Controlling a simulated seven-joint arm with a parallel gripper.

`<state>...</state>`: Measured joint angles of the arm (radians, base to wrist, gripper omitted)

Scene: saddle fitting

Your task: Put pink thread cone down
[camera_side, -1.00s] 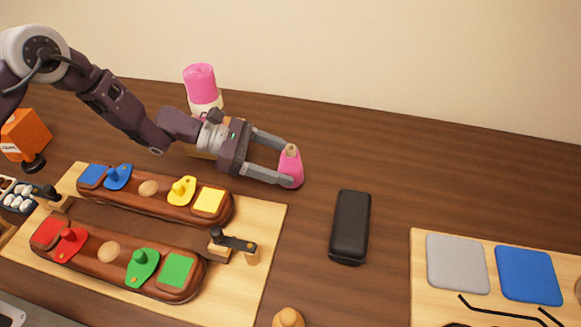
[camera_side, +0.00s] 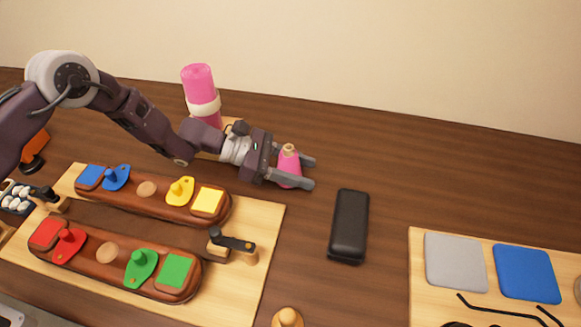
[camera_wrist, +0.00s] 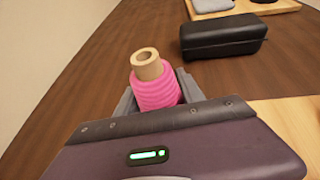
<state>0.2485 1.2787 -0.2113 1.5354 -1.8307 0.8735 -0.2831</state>
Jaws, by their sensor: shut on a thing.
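The pink thread cone (camera_side: 288,167) is upright between the fingers of my gripper (camera_side: 296,172), with its tan core on top. It stands at or very near the bare wood table, right of the saddle board; I cannot tell if its base touches. In the wrist view the cone (camera_wrist: 156,85) sits between the grey fingers (camera_wrist: 155,97), its wound pink thread and hollow tan tube showing. My gripper is shut on it. Its lower part is partly hidden by the near finger and the gripper body.
A black case (camera_side: 349,226) lies right of the cone. A board (camera_side: 270,235) with two brown saddle-shaped holders (camera_side: 110,250) lies to the left and front. A pink-and-white bottle (camera_side: 200,90) stands behind my arm. Bare table (camera_side: 420,180) lies to the right.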

